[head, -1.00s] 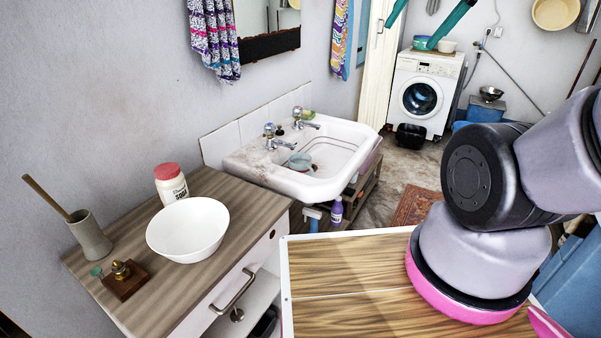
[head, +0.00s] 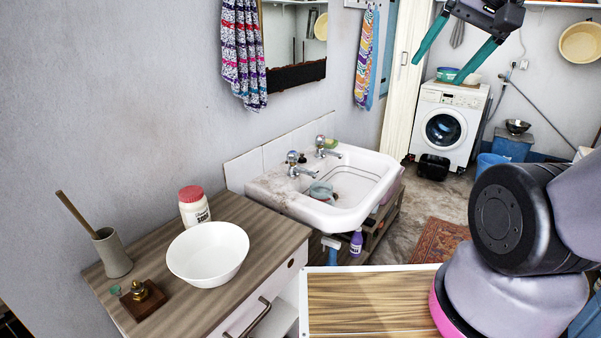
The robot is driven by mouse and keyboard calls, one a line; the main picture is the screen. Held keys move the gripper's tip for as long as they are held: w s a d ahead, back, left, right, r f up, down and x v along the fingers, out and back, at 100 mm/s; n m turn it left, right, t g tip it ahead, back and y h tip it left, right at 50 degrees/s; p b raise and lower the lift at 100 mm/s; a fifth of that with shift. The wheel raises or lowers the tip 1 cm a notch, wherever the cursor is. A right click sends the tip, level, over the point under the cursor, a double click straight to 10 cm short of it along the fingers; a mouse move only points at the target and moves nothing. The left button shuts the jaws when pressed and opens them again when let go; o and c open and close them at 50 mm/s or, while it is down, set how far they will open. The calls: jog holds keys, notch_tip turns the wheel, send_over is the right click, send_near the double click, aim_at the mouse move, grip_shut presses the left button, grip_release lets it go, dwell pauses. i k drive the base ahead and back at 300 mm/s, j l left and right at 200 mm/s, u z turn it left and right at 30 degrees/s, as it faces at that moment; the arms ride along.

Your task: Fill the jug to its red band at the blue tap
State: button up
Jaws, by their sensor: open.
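A small translucent greenish vessel (head: 321,190), possibly the jug, sits in the white sink (head: 300,207) below the taps. I cannot make out a red band on it or its water level. Two metal taps stand on the sink's back ledge, a nearer tap (head: 294,165) and a farther tap (head: 325,149). I cannot tell which is marked blue. My gripper (head: 436,72) is raised at the top right, its two teal fingers spread with nothing between them, well apart from the sink.
A washing machine (head: 447,125) stands behind. Floor (head: 418,195) shows right of the sink.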

aim_at(292, 156)
jog(key=i+l+u, duration=0.15)
jog(key=i+l, duration=0.15)
jog(key=i+l+u, duration=0.35)
jog(key=i+l, duration=0.15)
jog(key=l, duration=0.25)
jog(key=i+l+u, duration=0.15)
jog(key=l, duration=0.25)
jog(key=i, duration=0.1)
